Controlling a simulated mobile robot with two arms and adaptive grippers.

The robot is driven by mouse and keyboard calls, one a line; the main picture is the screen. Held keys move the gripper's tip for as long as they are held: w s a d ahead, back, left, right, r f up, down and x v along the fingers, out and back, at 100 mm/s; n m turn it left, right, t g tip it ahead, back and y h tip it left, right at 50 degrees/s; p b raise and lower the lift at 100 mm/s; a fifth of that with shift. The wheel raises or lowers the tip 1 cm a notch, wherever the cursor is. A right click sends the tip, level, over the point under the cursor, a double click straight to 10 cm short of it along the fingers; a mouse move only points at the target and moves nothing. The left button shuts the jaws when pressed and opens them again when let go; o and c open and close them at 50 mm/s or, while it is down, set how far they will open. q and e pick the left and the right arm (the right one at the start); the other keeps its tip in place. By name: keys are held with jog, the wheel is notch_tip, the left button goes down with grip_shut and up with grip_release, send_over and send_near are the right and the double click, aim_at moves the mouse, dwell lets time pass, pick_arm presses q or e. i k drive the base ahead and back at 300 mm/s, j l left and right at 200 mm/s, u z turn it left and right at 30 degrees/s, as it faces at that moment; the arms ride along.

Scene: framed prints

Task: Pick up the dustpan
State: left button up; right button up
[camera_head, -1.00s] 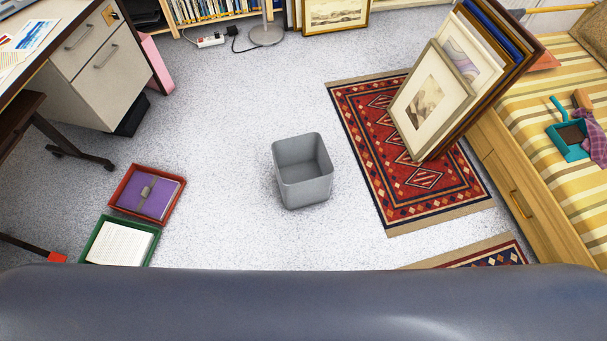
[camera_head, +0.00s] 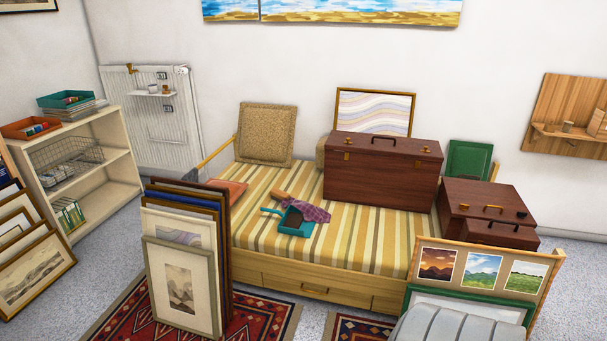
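The teal dustpan (camera_head: 296,221) lies on the yellow striped bed (camera_head: 350,240), near its front edge and left of the bed's middle. Its handle points left and its pan looks dark inside. A purple checked cloth (camera_head: 316,211) lies against its right side, and a wooden piece (camera_head: 283,197) lies just behind it. Neither of my grippers is in view.
Framed prints (camera_head: 180,290) stand upright on a red rug at the front left of the bed. A picture board (camera_head: 480,272) and a grey ribbed object (camera_head: 455,325) are at the lower right.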

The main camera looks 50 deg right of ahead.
aim_at(292, 223)
jog(key=i+l+z, duration=0.15)
jog(key=z, duration=0.25)
jog(key=i+z, duration=0.65)
jog(key=z, duration=0.2)
jog(key=i+z, duration=0.25)
jog(key=z, duration=0.15)
